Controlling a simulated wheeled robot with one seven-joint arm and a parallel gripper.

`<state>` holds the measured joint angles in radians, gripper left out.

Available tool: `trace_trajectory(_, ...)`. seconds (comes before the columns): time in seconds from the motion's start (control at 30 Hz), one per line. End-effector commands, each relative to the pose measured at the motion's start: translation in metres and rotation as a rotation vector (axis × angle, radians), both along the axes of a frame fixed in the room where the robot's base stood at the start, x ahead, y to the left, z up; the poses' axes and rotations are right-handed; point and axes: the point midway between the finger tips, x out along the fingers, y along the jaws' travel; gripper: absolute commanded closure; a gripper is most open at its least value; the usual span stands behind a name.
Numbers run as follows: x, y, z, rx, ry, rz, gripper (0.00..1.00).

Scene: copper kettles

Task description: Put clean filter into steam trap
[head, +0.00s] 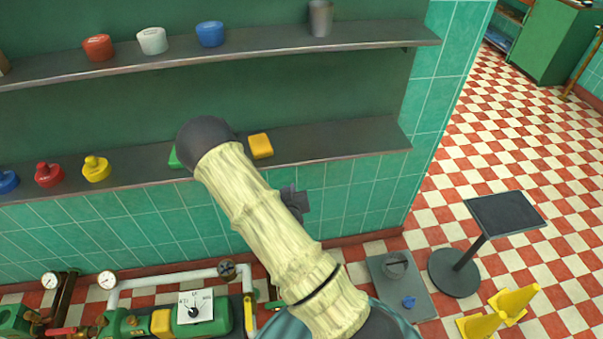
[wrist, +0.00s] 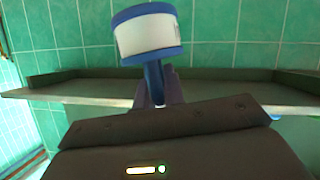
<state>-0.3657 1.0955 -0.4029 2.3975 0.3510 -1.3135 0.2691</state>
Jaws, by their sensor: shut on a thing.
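In the wrist view, a white cylinder with blue rims and a blue stem, which looks like the clean filter (wrist: 147,36), stands up in front of my gripper (wrist: 158,98). My gripper is shut on its blue stem, and the dark housing hides part of the fingers. In the head view my arm covers the filter, and only a dark part by my gripper (head: 295,202) shows beside the arm. Green and yellow pipework (head: 190,310) with gauges and a dial stands at the bottom left. I cannot tell which part is the steam trap.
A lower shelf (head: 340,142) carries coloured knobbed pieces and a yellow block (head: 260,146). An upper shelf (head: 260,47) holds coloured tubs and a metal cup. A grey floor plate (head: 418,298), a black-topped stand (head: 505,213) and yellow cones (head: 515,300) are at the right.

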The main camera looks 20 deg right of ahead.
Motion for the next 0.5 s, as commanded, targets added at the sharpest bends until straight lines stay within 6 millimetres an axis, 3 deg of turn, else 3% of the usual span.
trace_trajectory(0.27, -0.017, 0.037, -0.059, -0.004, 0.008, 0.192, 1.00)
trace_trajectory(0.5, -0.044, 0.062, -0.106, -0.004, 0.007, 0.330, 1.00)
